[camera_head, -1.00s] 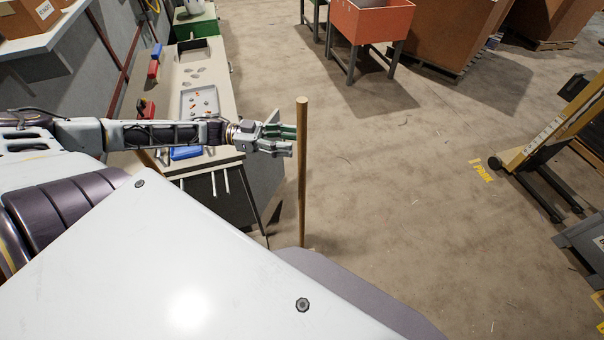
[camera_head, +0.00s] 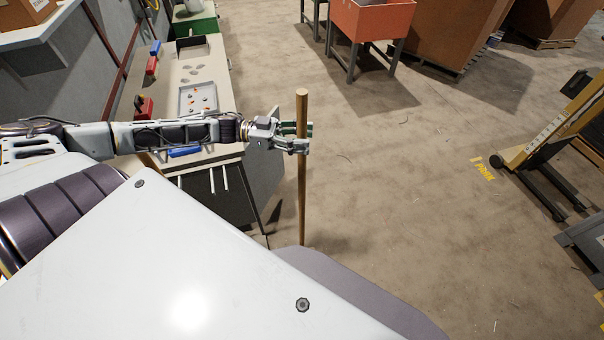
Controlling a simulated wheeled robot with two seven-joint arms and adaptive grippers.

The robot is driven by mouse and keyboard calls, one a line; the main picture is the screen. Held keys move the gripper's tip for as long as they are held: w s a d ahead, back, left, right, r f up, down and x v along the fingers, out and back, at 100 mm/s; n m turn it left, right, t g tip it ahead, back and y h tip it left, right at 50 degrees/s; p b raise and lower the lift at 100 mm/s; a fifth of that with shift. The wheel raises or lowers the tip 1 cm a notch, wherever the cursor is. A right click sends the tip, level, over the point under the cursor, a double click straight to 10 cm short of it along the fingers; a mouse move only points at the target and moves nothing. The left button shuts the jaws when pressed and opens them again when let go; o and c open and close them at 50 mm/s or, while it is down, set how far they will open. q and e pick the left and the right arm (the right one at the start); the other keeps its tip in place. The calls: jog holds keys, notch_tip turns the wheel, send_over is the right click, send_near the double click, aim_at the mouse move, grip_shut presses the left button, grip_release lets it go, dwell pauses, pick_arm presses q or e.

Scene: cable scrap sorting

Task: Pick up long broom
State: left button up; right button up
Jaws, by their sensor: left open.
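The long broom shows as an upright wooden pole (camera_head: 302,195) just right of the workbench. Its lower end is hidden behind my own body, so the broom head is out of sight. My left gripper (camera_head: 303,138) reaches in from the left at the pole's upper part. Its fingers are open, and the pole stands between or right beside them; I cannot tell whether they touch it. The pole's top sticks up above the fingers. My right gripper is not in view.
The workbench (camera_head: 218,70) with a grey tray (camera_head: 198,98) of small scraps lies left, under my left arm. An orange bin (camera_head: 371,22) on legs stands at the back. A yellow-and-grey wheeled stand (camera_head: 545,140) is at right. The middle floor is clear.

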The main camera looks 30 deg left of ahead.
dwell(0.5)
pick_arm(q)
grip_shut()
